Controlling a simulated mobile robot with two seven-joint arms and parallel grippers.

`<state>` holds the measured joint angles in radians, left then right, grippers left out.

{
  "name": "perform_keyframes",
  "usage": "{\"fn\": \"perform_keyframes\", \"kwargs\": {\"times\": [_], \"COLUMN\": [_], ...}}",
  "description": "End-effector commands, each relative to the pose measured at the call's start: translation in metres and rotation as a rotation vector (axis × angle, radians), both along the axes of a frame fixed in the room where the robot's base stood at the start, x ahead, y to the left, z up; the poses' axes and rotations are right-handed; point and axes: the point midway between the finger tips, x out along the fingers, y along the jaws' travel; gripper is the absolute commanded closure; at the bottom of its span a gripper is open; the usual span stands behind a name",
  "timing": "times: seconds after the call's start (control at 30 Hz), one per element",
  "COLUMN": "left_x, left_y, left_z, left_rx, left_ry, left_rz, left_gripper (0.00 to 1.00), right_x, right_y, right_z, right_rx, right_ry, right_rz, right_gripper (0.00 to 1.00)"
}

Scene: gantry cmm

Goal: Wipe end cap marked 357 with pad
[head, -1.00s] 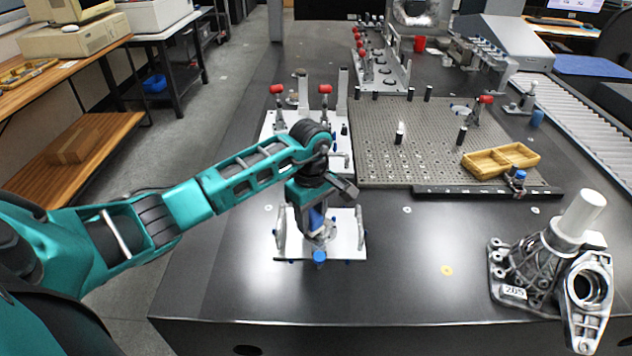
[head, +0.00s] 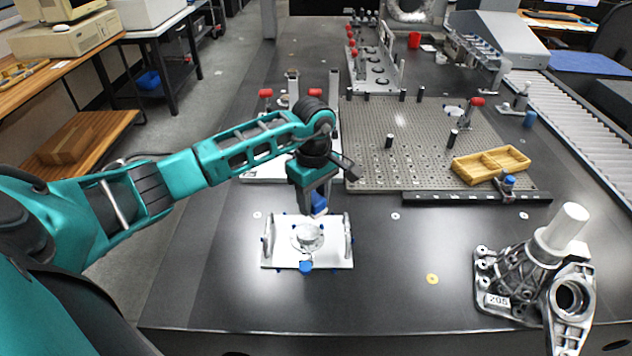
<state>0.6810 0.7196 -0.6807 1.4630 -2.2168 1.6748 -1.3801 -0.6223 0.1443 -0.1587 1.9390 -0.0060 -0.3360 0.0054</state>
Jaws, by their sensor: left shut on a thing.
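My left gripper (head: 319,200) points down and is shut on a small blue block (head: 319,204), which may be the pad. It hangs above the back of a white fixture plate (head: 338,260) with upright metal posts at its sides. A round metallic part (head: 307,236), perhaps the end cap, sits at the middle of the plate, uncovered. I can read no 357 on it. A blue knob (head: 306,266) is at the plate's front edge. My right gripper is not in view.
A metal casting labelled 205 (head: 512,285) with a white cylinder stands at the right. Dark table between the white plate and casting is mostly clear.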

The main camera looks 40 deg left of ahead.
Motion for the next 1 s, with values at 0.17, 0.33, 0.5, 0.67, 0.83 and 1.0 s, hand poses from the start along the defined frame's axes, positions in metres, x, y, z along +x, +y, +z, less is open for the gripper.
{"fn": "perform_keyframes", "kwargs": {"times": [0.17, 0.33, 0.5, 0.67, 0.83, 1.0], "left_x": [0.0, -0.001, -0.001, -0.001, -0.001, -0.007], "left_y": [0.003, 0.004, 0.004, 0.004, 0.004, -0.01], "left_z": [0.021, 0.027, 0.026, 0.026, 0.026, 0.021], "left_rx": [0.001, 0.0, 0.0, 0.0, 0.0, 0.01], "left_ry": [-0.002, -0.001, -0.001, -0.001, -0.001, -0.005], "left_rz": [0.006, 0.009, 0.009, 0.009, 0.008, -0.129], "left_gripper": [0.86, 0.86, 0.86, 0.86, 0.86, 0.86], "right_x": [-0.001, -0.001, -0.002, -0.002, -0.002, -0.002], "right_y": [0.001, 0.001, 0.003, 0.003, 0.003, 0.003], "right_z": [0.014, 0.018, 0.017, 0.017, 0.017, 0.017], "right_rx": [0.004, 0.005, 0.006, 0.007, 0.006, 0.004], "right_ry": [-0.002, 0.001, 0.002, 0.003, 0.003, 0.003], "right_rz": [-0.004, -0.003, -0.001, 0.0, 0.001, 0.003], "right_gripper": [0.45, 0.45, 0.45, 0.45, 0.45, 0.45]}}
